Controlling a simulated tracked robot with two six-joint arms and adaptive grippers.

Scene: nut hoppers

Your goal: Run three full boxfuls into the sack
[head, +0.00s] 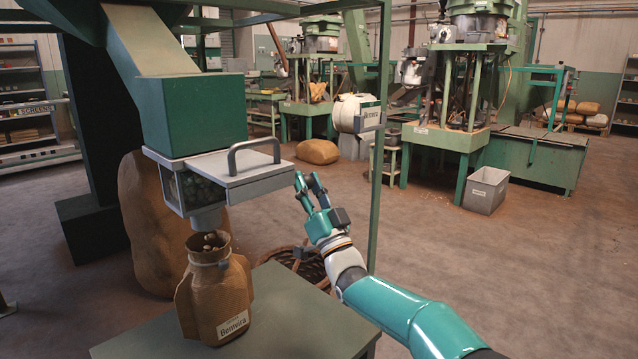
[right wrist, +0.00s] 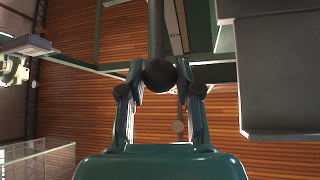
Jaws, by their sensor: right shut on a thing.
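The grey slide box (head: 240,172) with an arched handle (head: 254,152) sits under the green hopper (head: 190,108). Nuts show dimly through its side window (head: 198,190). Its short spout (head: 206,218) points down at the open mouth of the brown sack (head: 215,290), which stands upright on the table. A few nuts show at the sack's mouth. My right gripper (head: 312,186) is right of the box, apart from the arched handle. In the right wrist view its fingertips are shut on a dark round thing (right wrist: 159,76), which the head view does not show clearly. My left gripper is not in view.
The green-grey table (head: 300,312) has bare room right of the sack. A green frame post (head: 377,150) stands behind my right arm. A big brown sack (head: 148,235) and a wicker basket (head: 312,266) are on the floor. A grey crate (head: 486,190) stands farther off.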

